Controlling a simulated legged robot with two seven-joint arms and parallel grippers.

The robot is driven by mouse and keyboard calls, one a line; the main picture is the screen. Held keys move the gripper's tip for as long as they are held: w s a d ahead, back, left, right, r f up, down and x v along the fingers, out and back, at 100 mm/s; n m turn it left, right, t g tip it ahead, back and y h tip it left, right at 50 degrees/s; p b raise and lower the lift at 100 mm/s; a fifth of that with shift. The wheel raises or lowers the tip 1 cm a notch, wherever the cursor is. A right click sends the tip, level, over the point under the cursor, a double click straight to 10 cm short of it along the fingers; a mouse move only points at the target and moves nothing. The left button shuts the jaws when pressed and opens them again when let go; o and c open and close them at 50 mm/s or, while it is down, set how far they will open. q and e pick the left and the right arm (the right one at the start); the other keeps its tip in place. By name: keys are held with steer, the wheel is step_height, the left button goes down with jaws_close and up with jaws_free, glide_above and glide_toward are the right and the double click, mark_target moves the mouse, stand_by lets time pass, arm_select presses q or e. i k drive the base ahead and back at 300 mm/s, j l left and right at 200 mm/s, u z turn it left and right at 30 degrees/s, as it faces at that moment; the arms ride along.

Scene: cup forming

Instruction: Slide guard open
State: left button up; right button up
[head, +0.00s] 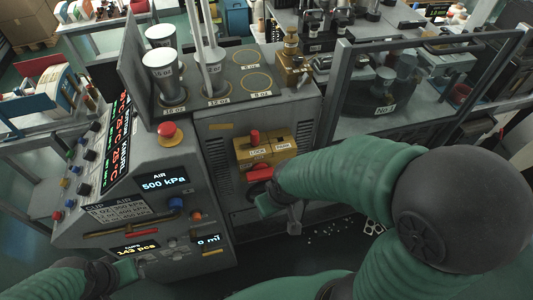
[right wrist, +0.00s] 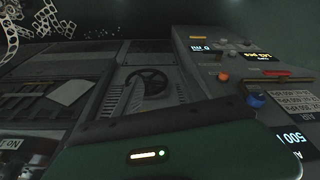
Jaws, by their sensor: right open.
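The guard (head: 337,90) is a grey frame with see-through panels around the machine marked No.1, right of centre in the head view. Whether it is open or shut is not clear. A yellow block (head: 262,153) with a red knob and small lettering sits on the cabinet front, with a red part (head: 259,174) below it. My right gripper (head: 280,207) is just below the red part, open, and partly hidden by my forearm. Its fingers do not show clearly in the right wrist view. My left gripper (head: 112,270) is low at the left; its fingers are unclear.
The control cabinet (head: 205,220) has a red stop button (head: 169,131) and an AIR display (head: 164,183). Metal cups (head: 162,72) stand on its top. A dark handwheel (right wrist: 148,82) shows in the right wrist view. Scraps lie on the floor below the guard.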

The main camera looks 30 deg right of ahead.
mark_target(425, 42)
steer(key=z, duration=2.05)
